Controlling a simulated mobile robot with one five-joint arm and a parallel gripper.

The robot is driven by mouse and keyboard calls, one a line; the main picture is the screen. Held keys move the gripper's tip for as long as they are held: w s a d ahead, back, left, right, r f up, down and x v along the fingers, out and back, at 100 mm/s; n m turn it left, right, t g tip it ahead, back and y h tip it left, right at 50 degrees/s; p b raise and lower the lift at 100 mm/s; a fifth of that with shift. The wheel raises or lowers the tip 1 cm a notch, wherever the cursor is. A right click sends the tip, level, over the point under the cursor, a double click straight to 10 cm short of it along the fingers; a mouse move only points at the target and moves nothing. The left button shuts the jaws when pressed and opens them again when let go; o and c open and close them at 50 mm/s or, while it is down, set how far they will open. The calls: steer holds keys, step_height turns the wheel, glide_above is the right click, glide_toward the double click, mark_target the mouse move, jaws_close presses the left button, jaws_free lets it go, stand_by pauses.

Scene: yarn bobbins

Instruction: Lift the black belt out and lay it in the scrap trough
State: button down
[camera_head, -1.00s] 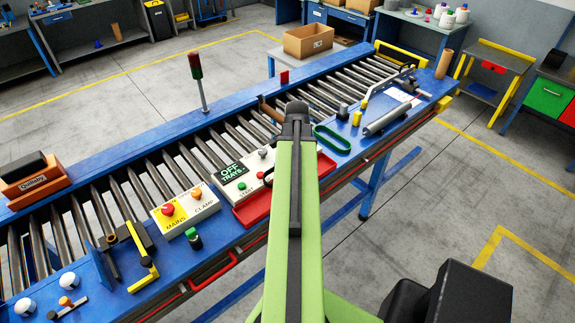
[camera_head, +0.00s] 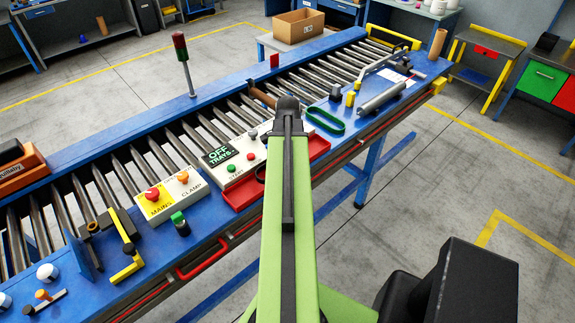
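I cannot pick out a black belt for certain. A dark green belt loop (camera_head: 325,121) lies flat on the blue bench top, right of my arm's tip. A red tray (camera_head: 240,195), possibly the scrap trough, sits along the bench's near edge, and my green arm crosses over it. A small dark shape (camera_head: 261,173) shows at the tray's left part; I cannot tell what it is. My arm reaches out over the bench, and its dark far end hides the gripper, so its fingers do not show.
A roller conveyor (camera_head: 155,153) runs along the bench. Panels marked MAINS/CLAMP (camera_head: 168,196) and OFF TRAYS (camera_head: 217,156) lie left of my arm. A signal lamp (camera_head: 181,48) stands upright behind. A grey cylinder (camera_head: 381,99) and a cardboard box (camera_head: 298,26) are farther right.

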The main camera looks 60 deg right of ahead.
steer(key=shift+s+a+f+b, duration=0.45)
steer(key=shift+a+f+b, duration=0.2)
steer(key=shift+f, duration=0.1)
steer(key=c, duration=1.6)
jaws_free()
steer(key=shift+s, duration=0.1)
steer(key=shift+o, duration=0.2)
steer(key=shift+d+r+p, duration=0.1)
steer(key=shift+r+p, duration=0.45)
steer(key=shift+p, duration=0.2)
steer(key=r+p, duration=0.1)
steer(key=w+d+r+p, duration=0.1)
steer(key=p, duration=0.1)
steer(key=shift+r, duration=0.2)
step_height(320, 180, up, 10)
steer(key=p, duration=0.9)
steer(key=shift+s+a+p, duration=0.2)
steer(key=shift+a+p, duration=0.15)
steer(key=shift+d+f, duration=0.1)
steer(key=shift+h, duration=0.3)
